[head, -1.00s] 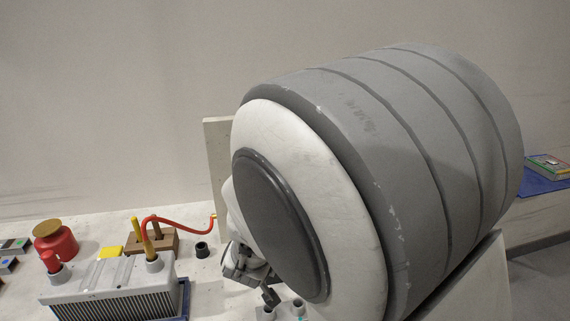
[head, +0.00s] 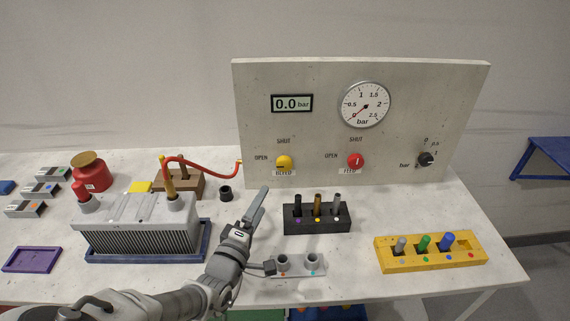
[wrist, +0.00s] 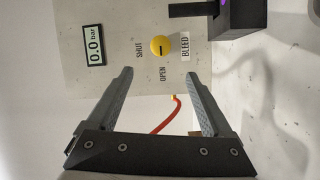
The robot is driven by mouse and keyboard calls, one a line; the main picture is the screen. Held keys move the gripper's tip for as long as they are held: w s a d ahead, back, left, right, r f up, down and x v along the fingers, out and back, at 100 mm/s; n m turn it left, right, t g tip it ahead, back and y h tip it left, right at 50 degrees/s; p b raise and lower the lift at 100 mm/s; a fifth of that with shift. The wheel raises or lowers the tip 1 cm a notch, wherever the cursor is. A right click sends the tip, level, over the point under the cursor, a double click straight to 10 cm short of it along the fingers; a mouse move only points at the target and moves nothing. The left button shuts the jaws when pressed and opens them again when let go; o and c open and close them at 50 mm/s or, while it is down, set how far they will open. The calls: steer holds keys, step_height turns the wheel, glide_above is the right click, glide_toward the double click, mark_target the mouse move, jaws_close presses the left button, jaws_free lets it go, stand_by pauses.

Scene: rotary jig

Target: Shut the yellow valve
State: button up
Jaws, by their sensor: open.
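The yellow valve (head: 284,162) is a round knob on the upright panel, labelled BLEED, with SHUT above it and OPEN to its left. Its dark mark appears to point towards OPEN. The valve also shows in the wrist view (wrist: 160,46), beyond and between my fingertips, with its mark on the OPEN side. My gripper (head: 261,199) is open and empty, in front of the panel and below the valve, not touching it. Its two spread fingers fill the lower wrist view (wrist: 160,75). Nothing hides the valve.
A red FEED valve (head: 355,161) and a black knob (head: 426,159) share the panel. The display (head: 292,103) reads 0.0 bar. A black holder (head: 318,219) stands close right of my gripper. A red hose (head: 205,165) reaches the panel left of the valve.

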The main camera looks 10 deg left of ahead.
mark_target(283, 166)
steer(key=w, duration=0.5)
steer(key=w+d, duration=0.1)
steer(key=w, duration=0.4)
steer(key=w+d, duration=0.1)
steer(key=w, duration=0.5)
steer(key=shift+d, duration=0.15)
steer(key=c, duration=1.3)
steer(key=shift+c, duration=0.2)
